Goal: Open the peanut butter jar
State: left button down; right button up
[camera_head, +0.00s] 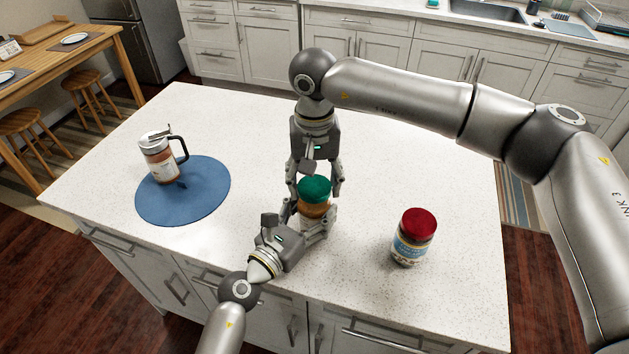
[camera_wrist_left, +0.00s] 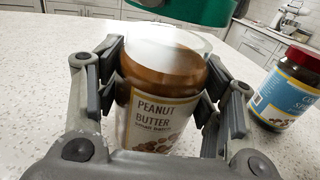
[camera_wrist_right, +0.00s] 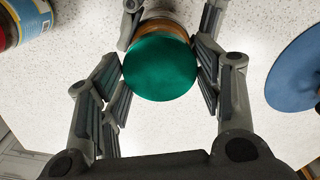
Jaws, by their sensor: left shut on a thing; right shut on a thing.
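The peanut butter jar (camera_head: 312,210) stands upright near the front middle of the white counter, with brown contents and a white label (camera_wrist_left: 158,118). My left gripper (camera_head: 308,219) is shut around the jar's body from the front left. The green lid (camera_head: 314,187) is over the jar, and my right gripper (camera_head: 316,192) is shut on it from behind. In the left wrist view the lid (camera_wrist_left: 185,10) sits above a pale, clear rim and looks raised from the jar. In the right wrist view the lid (camera_wrist_right: 160,68) hides the jar's mouth.
A red-lidded jar with a blue label (camera_head: 411,243) stands to the right on the counter. At the left, a glass dispenser with a black handle (camera_head: 160,162) stands on a round blue mat (camera_head: 207,196). The counter around these is clear.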

aim_at(314, 186)
jog(key=shift+r, duration=2)
pick_arm(q)
jog(key=shift+c, duration=1.5)
grip_release()
jog(key=shift+a, duration=0.1)
